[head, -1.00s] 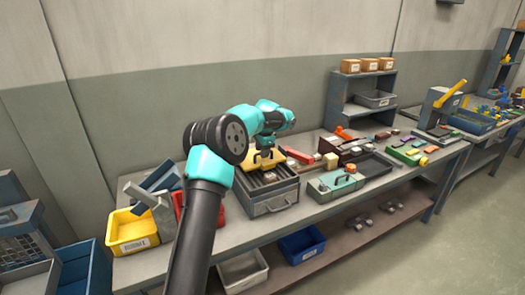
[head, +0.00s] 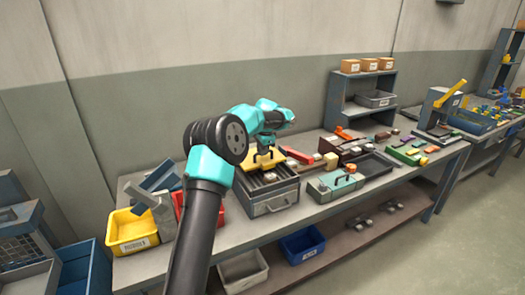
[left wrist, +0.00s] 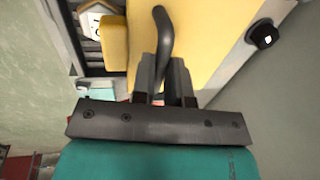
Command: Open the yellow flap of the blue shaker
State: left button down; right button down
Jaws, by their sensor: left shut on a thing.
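The blue-grey shaker (head: 273,204) is a box with a front handle and a slatted top, standing on the bench. Its yellow flap (head: 268,159) shows at the back of the top, under my left gripper (head: 264,148). In the left wrist view the yellow flap (left wrist: 205,38) fills the upper middle, with a dark curved handle (left wrist: 162,28) in front of it. My left gripper (left wrist: 162,85) is shut on this handle. The flap's hinge and exact angle are hard to make out. My right gripper is in neither view.
A green-grey case (head: 334,186) stands just right of the shaker. A yellow bin (head: 133,236) and a red bin (head: 181,205) are on the left. A dark shelf unit (head: 343,95) stands behind at the right. The bench front (head: 245,237) has some bare room.

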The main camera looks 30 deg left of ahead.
aim_at(259, 158)
pick_arm(q)
jog(key=shift+w+a+r, duration=0.3)
jog(key=shift+a+r, duration=0.2)
jog(key=shift+r, duration=0.35)
jog(key=shift+w+a+r, duration=0.45)
jog(key=shift+a+r, duration=0.3)
jog(key=shift+r, duration=0.1)
jog(key=shift+w+a+r, duration=0.4)
jog(key=shift+a+r, duration=0.05)
jog(key=shift+a, duration=0.3)
jog(key=shift+w+a+r, duration=0.35)
jog(key=shift+a+r, duration=0.05)
jog(key=shift+a, duration=0.4)
jog(key=c, duration=1.4)
grip_release()
jog(key=shift+w+a, duration=0.1)
jog(key=shift+o, duration=1.4)
jog(key=shift+r, duration=0.25)
jog(key=shift+r, duration=0.1)
